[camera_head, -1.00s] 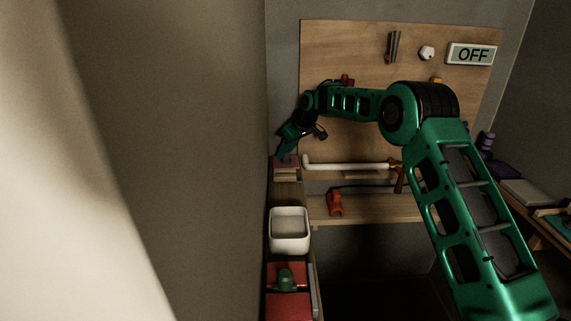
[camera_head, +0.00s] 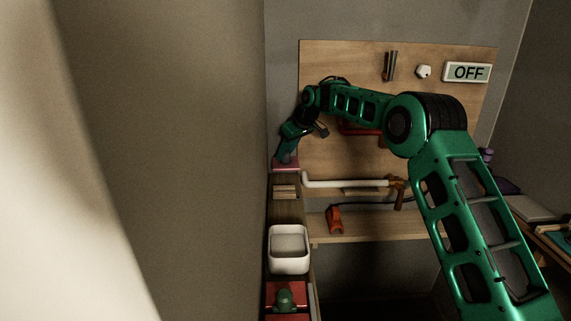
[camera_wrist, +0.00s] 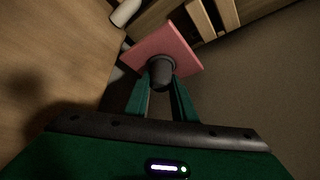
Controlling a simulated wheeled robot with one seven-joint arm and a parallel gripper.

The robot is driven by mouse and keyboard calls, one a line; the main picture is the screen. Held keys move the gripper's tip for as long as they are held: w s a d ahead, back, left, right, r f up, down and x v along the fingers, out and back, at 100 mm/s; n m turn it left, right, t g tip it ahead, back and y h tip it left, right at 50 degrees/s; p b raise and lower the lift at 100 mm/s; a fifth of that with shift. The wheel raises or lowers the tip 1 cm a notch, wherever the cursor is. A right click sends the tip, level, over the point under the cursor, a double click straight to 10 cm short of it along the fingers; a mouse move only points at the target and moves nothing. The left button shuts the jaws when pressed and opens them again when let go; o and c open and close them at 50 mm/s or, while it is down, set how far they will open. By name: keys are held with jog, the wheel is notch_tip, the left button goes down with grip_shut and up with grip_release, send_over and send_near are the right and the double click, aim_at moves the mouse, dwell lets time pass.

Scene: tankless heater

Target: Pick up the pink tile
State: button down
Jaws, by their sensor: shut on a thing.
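The pink tile (camera_head: 290,167) is a flat square plate with a dark round knob on its face. It hangs above a small wooden slatted stand (camera_head: 285,191) on the narrow left shelf. My gripper (camera_head: 285,157) is at the tile's knob. In the wrist view the fingers (camera_wrist: 161,82) are shut on the dark knob (camera_wrist: 161,70). The pink tile (camera_wrist: 168,44) shows beyond the knob, apart from the slats (camera_wrist: 208,20) past it.
A white bin (camera_head: 289,262) and a red piece with a green handle (camera_head: 286,298) sit nearer on the shelf. A white pipe (camera_head: 345,183) runs along the wooden board (camera_head: 440,120) to the right. A wall stands close left.

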jog(key=s+d, duration=1.3)
jog(key=s, duration=0.1)
jog(key=shift+s+d, duration=0.15)
jog(key=shift+d, duration=0.05)
